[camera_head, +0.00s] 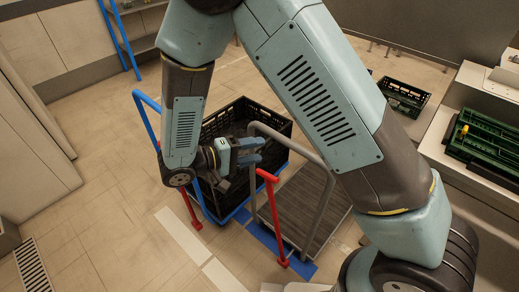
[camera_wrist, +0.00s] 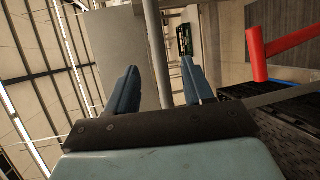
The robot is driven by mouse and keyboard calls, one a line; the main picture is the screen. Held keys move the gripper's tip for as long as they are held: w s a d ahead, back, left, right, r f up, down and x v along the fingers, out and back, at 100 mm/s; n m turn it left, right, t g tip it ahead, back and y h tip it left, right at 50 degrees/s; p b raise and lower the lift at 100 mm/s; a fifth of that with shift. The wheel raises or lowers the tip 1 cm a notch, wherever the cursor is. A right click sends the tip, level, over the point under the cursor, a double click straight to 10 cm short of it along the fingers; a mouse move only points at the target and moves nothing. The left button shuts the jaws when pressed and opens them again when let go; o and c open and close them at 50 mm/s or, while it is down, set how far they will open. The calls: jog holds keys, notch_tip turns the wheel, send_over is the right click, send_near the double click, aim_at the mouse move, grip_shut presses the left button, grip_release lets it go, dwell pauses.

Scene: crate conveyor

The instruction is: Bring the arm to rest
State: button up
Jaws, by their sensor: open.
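My gripper (camera_head: 254,151) hangs at the end of my bent arm, in front of the black crate in the head view and close to the grey rail of a cart. In the wrist view my gripper (camera_wrist: 160,86) shows its two blue fingers spread apart, with nothing between them but a grey post behind. My arm's upper links cross the middle and right of the head view and hide part of the floor and the cart.
A black crate (camera_head: 212,128) stands on a blue-handled cart. Beside it is a flat cart (camera_head: 305,210) with a grey rail (camera_head: 262,200) and a red lever (camera_head: 274,215). A green crate (camera_head: 490,135) sits on the right counter. Tiled floor (camera_head: 110,235) is free at lower left.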

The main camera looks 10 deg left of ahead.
dwell(0.8)
jog(key=w+d+r+m+g+y, duration=0.2)
jog(key=d+r+m+g+y, duration=0.45)
jog(key=d+r, duration=1)
jog(key=s+d+r+t+y, duration=0.2)
jog(key=s+d+r+y, duration=0.1)
jog(key=d, duration=0.4)
jog(key=s+d+r+t+y, duration=0.2)
jog(key=s+d+r+y, duration=0.2)
jog(key=s+d+r, duration=0.2)
notch_tip(320, 180, up, 2)
jog(key=shift+s+d+r+m, duration=0.15)
jog(key=shift+s+d+m, duration=0.15)
jog(key=shift+d, duration=0.45)
